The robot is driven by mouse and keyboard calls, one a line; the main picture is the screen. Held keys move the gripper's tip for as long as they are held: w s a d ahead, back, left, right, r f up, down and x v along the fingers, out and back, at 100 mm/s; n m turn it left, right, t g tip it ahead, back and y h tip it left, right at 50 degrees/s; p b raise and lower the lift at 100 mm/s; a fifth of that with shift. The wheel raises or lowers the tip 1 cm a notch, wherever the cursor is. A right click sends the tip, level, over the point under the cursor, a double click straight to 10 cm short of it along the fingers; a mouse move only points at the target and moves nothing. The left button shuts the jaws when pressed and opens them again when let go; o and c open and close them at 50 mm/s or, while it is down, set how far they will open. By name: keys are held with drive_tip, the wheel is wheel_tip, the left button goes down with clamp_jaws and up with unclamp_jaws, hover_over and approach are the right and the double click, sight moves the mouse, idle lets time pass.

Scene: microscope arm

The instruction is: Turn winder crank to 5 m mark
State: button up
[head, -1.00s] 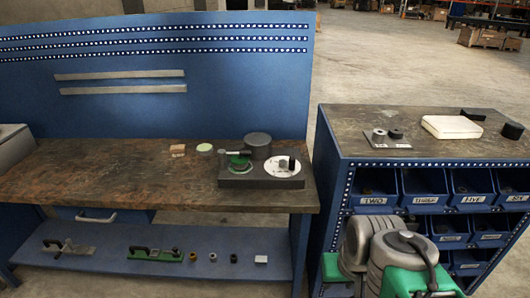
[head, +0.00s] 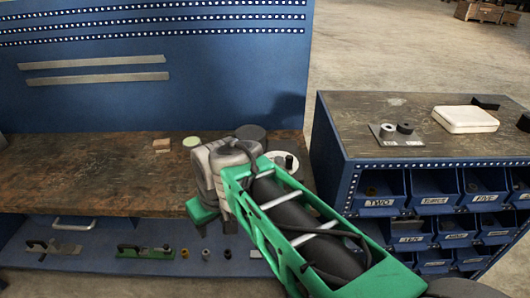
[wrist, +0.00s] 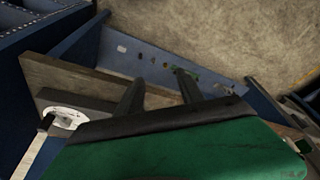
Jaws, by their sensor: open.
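The winder stands at the right end of the workbench and is mostly hidden by my arm in the head view. The top of its dark round cylinder (head: 250,132) and part of its white dial (head: 287,158) show past the arm. In the wrist view the white dial (wrist: 64,113) is at the left, with a dark upright piece at its left edge; I cannot tell whether that is the crank. The metre marks are too small to read. My gripper (head: 216,231) is open and empty at the bench's front edge, fingers downward, apart from the dial. Its two dark fingers also show in the wrist view (wrist: 160,84).
The wooden workbench (head: 60,165) is mostly clear, with a small wooden block (head: 161,145) and a pale green disc (head: 191,141) at the back. Clamps and small rings lie on the blue lower shelf (head: 95,258). A bin cabinet (head: 340,150) stands at the right.

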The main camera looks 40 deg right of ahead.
drive_tip(key=w+d+r+n+p, duration=0.1)
drive_tip(key=w+d+r, duration=0.1)
drive_tip(key=w+d, duration=0.3)
drive_tip(key=w+d+r+p, duration=0.1)
drive_tip(key=w+d+r, duration=0.2)
drive_tip(key=w+d, duration=0.15)
drive_tip(key=n+y+p, duration=0.2)
drive_tip(key=n+p, duration=0.1)
drive_tip(key=n, duration=0.1)
hover_over(291, 157)
drive_tip(key=s+d, duration=0.1)
drive_tip(key=s, duration=0.1)
wheel_tip(291, 157, down, 3)
drive_tip(key=shift+t, duration=0.3)
drive_tip(key=x, duration=0.7)
drive_tip(key=shift+s+d+f+b, duration=0.1)
drive_tip(key=shift+d+b, duration=0.1)
drive_tip(key=shift+b, duration=0.15)
drive_tip(key=shift+f, duration=0.25)
drive_tip(key=shift+c, duration=0.3)
clamp_jaws()
